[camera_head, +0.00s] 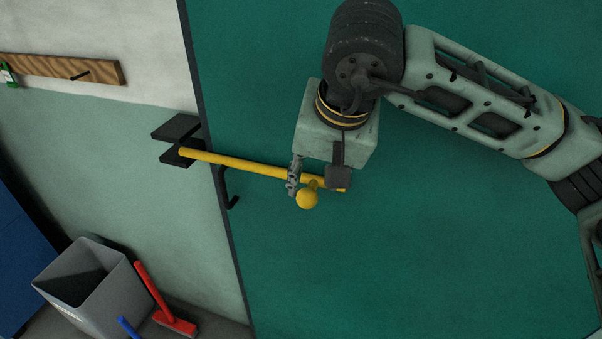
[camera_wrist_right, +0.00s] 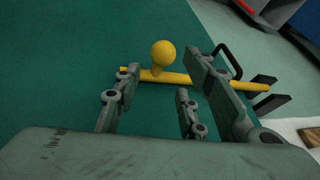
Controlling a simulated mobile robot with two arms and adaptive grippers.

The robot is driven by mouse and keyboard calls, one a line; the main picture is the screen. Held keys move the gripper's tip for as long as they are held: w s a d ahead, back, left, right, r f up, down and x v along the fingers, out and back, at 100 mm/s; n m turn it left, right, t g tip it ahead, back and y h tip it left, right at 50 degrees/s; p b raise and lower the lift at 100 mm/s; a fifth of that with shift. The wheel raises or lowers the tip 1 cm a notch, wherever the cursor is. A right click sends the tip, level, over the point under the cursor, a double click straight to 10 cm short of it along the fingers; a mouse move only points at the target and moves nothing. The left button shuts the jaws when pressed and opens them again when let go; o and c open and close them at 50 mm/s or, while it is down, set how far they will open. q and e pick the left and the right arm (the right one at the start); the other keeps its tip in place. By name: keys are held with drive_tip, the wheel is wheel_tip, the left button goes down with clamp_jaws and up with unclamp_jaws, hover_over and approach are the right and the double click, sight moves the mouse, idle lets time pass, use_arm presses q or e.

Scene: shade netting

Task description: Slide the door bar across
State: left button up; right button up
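The yellow door bar (camera_head: 235,164) lies across the teal door (camera_head: 420,240), and its left end reaches into the dark bracket (camera_head: 178,130) on the wall. A round yellow knob (camera_head: 307,198) stands out from the bar near its right end. My right gripper (camera_head: 315,180) is at this end, with its fingers spread. In the right wrist view the knob (camera_wrist_right: 163,54) shows between the spread fingers, and the bar (camera_wrist_right: 175,78) runs behind them towards the bracket (camera_wrist_right: 268,92). I cannot tell whether a finger touches the knob or bar. My left gripper is not in view.
A black door handle (camera_head: 230,188) sits just below the bar by the door's edge. A wooden rail (camera_head: 55,66) is on the wall at upper left. A grey bin (camera_head: 105,292) and a red-headed tool (camera_head: 175,323) stand at lower left. The door right of the knob is clear.

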sight(312, 193)
drive_tip(key=shift+s+f, duration=0.1)
drive_tip(key=shift+f, duration=0.3)
drive_tip(key=p+x, duration=0.2)
drive_tip(key=x, duration=0.4)
drive_tip(key=shift+f, duration=0.1)
drive_tip(key=shift+s, duration=0.1)
clamp_jaws()
